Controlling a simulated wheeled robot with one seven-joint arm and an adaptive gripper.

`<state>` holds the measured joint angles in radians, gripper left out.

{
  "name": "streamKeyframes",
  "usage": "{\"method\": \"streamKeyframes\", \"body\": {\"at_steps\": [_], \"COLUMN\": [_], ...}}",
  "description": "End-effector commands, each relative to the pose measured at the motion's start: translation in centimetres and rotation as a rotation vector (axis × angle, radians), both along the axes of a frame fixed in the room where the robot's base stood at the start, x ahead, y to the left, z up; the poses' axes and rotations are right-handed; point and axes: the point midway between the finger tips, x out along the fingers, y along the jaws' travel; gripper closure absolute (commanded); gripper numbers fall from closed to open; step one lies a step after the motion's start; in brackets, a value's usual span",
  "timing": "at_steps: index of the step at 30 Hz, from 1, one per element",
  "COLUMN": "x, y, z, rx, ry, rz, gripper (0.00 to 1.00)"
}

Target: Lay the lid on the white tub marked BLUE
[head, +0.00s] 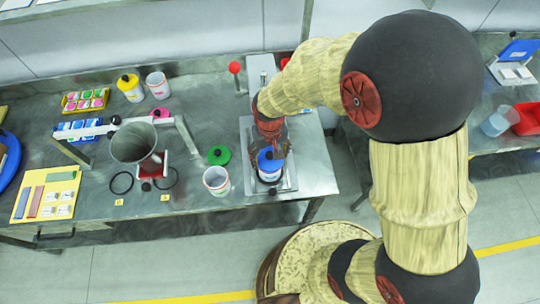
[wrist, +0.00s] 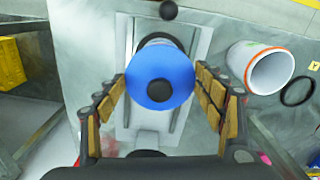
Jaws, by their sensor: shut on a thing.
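The blue lid (head: 269,161) is at the tip of my gripper (head: 273,150), directly over a white tub (head: 269,176) on the metal plate. In the wrist view the blue lid (wrist: 160,75) lies face-on between the two fingers of my gripper (wrist: 162,82), which are closed to about its width. The lid hides the tub's mouth. I cannot tell whether the lid rests on the rim or hangs just above it. No marking on the tub can be read.
An open white tub (head: 216,181) and a green lid (head: 219,155) stand just left of the plate. A funnel-shaped drum (head: 134,144) is farther left. A red-topped post (head: 235,68) rises behind. The table's front edge is close to the plate.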

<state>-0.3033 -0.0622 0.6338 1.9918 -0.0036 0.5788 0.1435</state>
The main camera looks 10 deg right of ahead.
Motion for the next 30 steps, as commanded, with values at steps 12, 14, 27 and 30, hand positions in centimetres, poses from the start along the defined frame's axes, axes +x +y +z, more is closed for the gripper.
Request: {"method": "streamKeyframes", "body": {"at_steps": [12,14,27,30], "x": [0.00,0.01,0.01,0.01], "y": [0.00,0.00,0.00,0.00], "z": [-0.39,-0.45,-0.70,-0.70], "rx": [0.000,0.000,0.000,0.000], "ry": [0.000,0.000,0.000,0.000], "rz": [0.000,0.000,0.000,0.000], "gripper": [0.45,0.45,0.45,0.45]}}
